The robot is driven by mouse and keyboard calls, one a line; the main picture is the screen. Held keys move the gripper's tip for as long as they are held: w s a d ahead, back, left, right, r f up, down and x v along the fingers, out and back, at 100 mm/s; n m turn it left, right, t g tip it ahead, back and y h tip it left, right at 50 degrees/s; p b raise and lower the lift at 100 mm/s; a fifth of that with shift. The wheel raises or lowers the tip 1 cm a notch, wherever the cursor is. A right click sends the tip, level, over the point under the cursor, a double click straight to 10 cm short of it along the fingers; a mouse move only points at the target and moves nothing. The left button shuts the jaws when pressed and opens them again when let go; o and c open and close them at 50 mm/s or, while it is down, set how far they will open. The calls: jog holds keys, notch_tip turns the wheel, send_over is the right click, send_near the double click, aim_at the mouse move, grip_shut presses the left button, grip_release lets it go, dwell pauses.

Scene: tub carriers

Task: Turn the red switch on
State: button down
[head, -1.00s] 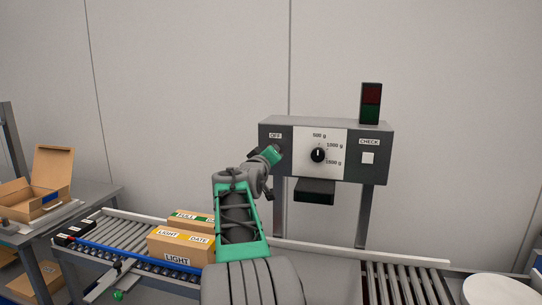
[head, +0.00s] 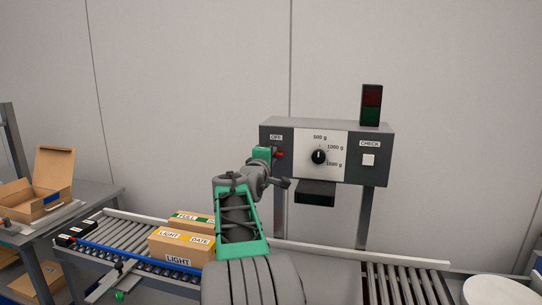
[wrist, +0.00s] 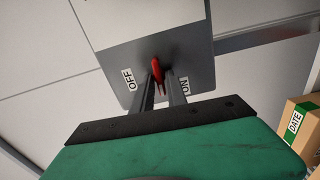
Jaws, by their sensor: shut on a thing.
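The red switch (head: 279,154) is a small lever on the left part of the grey control box (head: 377,140), below the OFF label (head: 276,137). In the wrist view the red switch (wrist: 156,70) stands between the OFF label (wrist: 127,79) and the ON label (wrist: 184,85). My gripper (wrist: 162,88) has its two fingers either side of the lever and is shut on it. In the head view my gripper (head: 273,154) is at the box's left front, and the ON label does not show.
The box also carries a black dial (head: 318,156) and a white CHECK button (head: 368,160). A dark red and green lamp (head: 371,104) stands on top. Cartons (head: 181,246) sit on the roller conveyor at the lower left.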

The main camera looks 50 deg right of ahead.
jog(key=shift+r+n, duration=0.15)
jog(key=shift+n, duration=0.15)
jog(key=c, duration=1.5)
grip_release()
jog(key=shift+d, duration=0.15)
jog(key=shift+o, duration=0.6)
jog(key=b+v, duration=0.1)
jog(key=v, duration=0.7)
jog(key=shift+b, duration=0.4)
